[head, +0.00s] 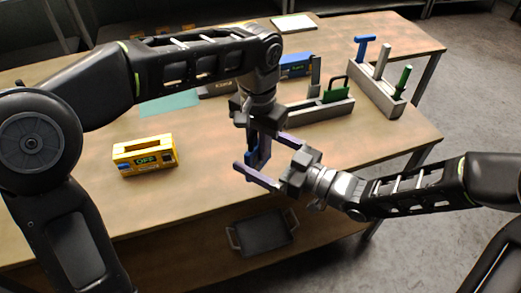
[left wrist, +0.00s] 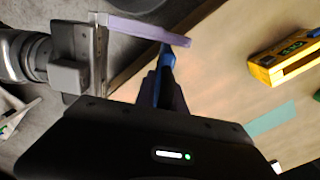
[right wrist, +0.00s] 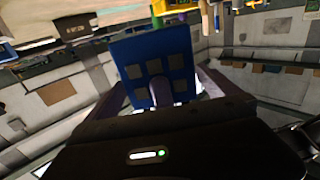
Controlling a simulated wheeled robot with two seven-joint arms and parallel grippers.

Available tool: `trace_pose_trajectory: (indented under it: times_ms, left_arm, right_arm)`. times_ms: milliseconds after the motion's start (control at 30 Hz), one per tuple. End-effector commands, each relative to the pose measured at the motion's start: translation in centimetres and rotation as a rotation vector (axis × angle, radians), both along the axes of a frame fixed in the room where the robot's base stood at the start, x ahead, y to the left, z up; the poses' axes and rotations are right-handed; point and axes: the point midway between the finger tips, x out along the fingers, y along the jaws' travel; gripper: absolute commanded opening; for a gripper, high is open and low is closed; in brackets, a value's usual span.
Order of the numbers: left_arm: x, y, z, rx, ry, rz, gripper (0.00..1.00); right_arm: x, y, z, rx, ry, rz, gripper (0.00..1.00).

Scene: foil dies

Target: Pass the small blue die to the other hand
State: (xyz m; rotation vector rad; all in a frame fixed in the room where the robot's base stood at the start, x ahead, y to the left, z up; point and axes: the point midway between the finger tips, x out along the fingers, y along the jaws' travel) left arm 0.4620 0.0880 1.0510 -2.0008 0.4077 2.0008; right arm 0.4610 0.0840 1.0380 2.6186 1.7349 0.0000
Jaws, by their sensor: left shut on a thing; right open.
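The small blue die (head: 252,171) is a thin blue plate held upright above the front of the table. My left gripper (head: 258,146) points down and is shut on it. In the right wrist view the die (right wrist: 152,62) shows its broad face with several grey squares. In the left wrist view it shows as a blue edge (left wrist: 167,70). My right gripper (head: 258,152) comes from the right and is open, with its fingers on either side of the die. One finger of my right gripper (left wrist: 145,28) passes close by the die in the left wrist view; contact cannot be told.
A yellow box marked OFF (head: 145,157) stands at the left, near a teal mat (head: 170,103). A grey rack (head: 310,110) with a green die (head: 337,91) and another rack (head: 375,88) stand behind the grippers. A blue box (head: 297,66) is farther back. A dark tray (head: 262,234) lies below.

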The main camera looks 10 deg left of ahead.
Motion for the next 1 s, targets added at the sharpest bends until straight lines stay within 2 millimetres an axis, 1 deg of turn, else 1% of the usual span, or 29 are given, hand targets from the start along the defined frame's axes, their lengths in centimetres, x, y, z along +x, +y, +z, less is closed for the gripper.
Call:
trace_pose_trajectory:
  times_ms: [200, 1000]
  left_arm:
    - [0.02, -0.02, 0.08, -0.001, -0.002, 0.0, 0.0]
    - [0.03, 0.0, 0.08, -0.001, -0.002, 0.0, 0.0]
  right_arm:
    - [-0.01, -0.01, 0.02, 0.0, 0.0, 0.0, 0.99]
    - [-0.02, -0.03, 0.02, 0.0, 0.0, 0.0, 0.34]
